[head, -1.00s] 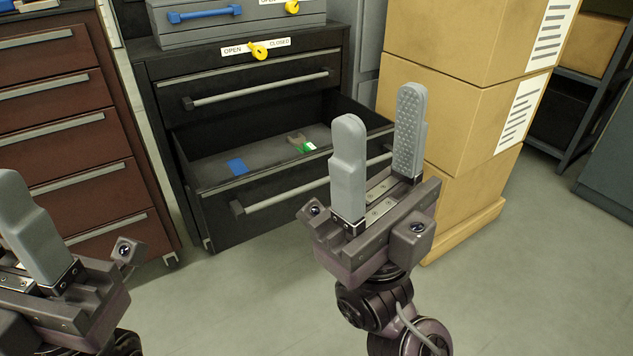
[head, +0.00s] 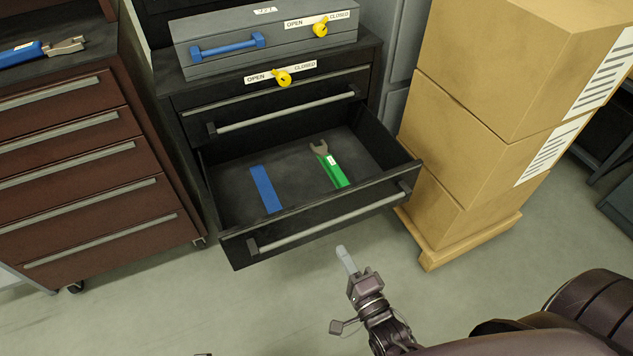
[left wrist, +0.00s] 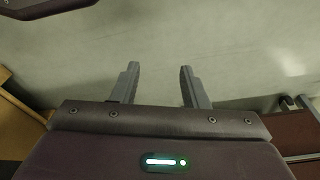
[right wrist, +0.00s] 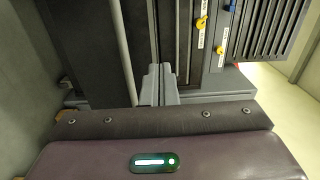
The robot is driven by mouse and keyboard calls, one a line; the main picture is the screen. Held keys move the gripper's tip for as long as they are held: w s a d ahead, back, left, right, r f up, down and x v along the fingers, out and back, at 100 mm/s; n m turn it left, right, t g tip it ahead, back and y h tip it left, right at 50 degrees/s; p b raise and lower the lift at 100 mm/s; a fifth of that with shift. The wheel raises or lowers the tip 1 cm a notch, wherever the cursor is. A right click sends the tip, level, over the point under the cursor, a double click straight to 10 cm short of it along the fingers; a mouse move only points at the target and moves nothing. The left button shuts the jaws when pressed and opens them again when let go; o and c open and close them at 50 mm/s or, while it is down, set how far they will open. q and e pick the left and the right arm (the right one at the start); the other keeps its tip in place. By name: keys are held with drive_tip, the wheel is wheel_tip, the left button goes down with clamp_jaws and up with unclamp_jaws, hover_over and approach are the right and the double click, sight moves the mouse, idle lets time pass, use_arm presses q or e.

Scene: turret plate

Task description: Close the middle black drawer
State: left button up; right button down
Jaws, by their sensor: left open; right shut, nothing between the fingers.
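The black drawer (head: 234,247) stands pulled out of the black cabinet, below a shut upper drawer (head: 290,108). Its grey bar handle (head: 325,222) runs along the front. A blue object (head: 265,189) and a green-handled wrench (head: 330,164) lie inside. My right gripper (head: 343,251) is shut and empty, in front of the drawer's face and just below its handle in the picture; I cannot tell whether it touches. The right wrist view shows its closed fingers (right wrist: 158,72) close to the dark drawer fronts. My left gripper (left wrist: 158,76) is open and empty over bare floor, outside the head view.
A grey toolbox (head: 265,45) with a blue handle sits on the cabinet. Stacked cardboard boxes (head: 480,120) on a pallet (head: 470,244) stand close to the drawer's right. A brown drawer cabinet (head: 90,170) stands at left. Floor in front is clear.

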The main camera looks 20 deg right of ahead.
drive_tip(key=b, duration=0.1)
approach(315, 204)
drive_tip(key=w, duration=0.5)
drive_tip(key=shift+w+a+r, duration=0.1)
drive_tip(key=shift+w+a, duration=0.2)
drive_tip(key=shift+w, duration=0.1)
use_arm(q)
drive_tip(key=shift+s+d+r+g, duration=0.1)
drive_tip(key=shift+s+r+g, duration=0.1)
drive_tip(key=shift+r, duration=0.65)
drive_tip(key=shift+s+d+r+g, duration=0.1)
drive_tip(key=shift+s+r+g, duration=0.1)
drive_tip(key=shift+r, duration=0.6)
use_arm(e)
drive_tip(key=shift+w, duration=0.55)
